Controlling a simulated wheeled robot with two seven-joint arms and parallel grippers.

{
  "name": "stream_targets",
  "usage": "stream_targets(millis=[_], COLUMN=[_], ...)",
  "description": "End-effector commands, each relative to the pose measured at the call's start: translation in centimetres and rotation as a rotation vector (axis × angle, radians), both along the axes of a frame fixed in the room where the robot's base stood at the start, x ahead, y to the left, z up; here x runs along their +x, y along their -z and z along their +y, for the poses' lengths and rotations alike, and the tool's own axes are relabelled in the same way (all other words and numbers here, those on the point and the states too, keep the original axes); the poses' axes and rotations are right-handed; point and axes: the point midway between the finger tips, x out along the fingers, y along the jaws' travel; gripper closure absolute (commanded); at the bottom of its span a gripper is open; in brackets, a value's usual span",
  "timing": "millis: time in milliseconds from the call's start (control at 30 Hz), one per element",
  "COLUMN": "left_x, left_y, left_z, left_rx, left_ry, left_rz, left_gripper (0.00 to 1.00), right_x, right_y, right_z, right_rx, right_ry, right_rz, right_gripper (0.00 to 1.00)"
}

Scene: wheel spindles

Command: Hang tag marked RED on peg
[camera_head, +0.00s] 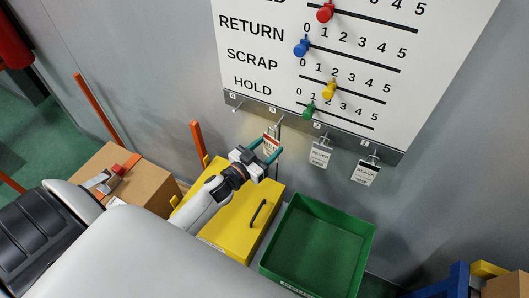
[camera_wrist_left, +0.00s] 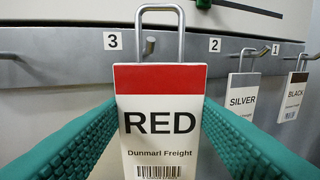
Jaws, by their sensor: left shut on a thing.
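The RED tag (camera_wrist_left: 160,125) is white with a red top band and a grey wire loop (camera_wrist_left: 181,35) above it. My left gripper (camera_head: 266,152) is shut on this tag, its teal fingers on the tag's two sides. The tag also shows in the head view (camera_head: 271,142), upright near the rail. Peg 3 (camera_wrist_left: 150,46) appears between the loop's legs in the left wrist view, below the loop's top. I cannot tell whether the loop is around the peg or still in front of it. My right gripper is not in view.
A SILVER tag (camera_head: 320,153) hangs at peg 2 and a BLACK tag (camera_head: 366,173) at peg 1. Peg 4 (camera_head: 236,106) is bare. Below are a yellow box (camera_head: 233,240) with a handle and an empty green bin (camera_head: 318,242). A white board (camera_head: 350,65) stands above the rail.

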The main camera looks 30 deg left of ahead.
Motion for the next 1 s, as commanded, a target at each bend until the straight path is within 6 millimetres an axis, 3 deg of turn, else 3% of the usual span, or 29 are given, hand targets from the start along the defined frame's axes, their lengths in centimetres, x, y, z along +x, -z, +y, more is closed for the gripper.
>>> stream_targets(millis=[1000], left_x=[5.4], left_y=[1.1], left_z=[0.3], left_rx=[-0.001], left_ry=[0.000], left_rz=[0.000], left_gripper=[0.68], right_x=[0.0], right_y=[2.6], right_z=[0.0], right_rx=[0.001], right_ry=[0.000], right_rz=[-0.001], right_gripper=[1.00])
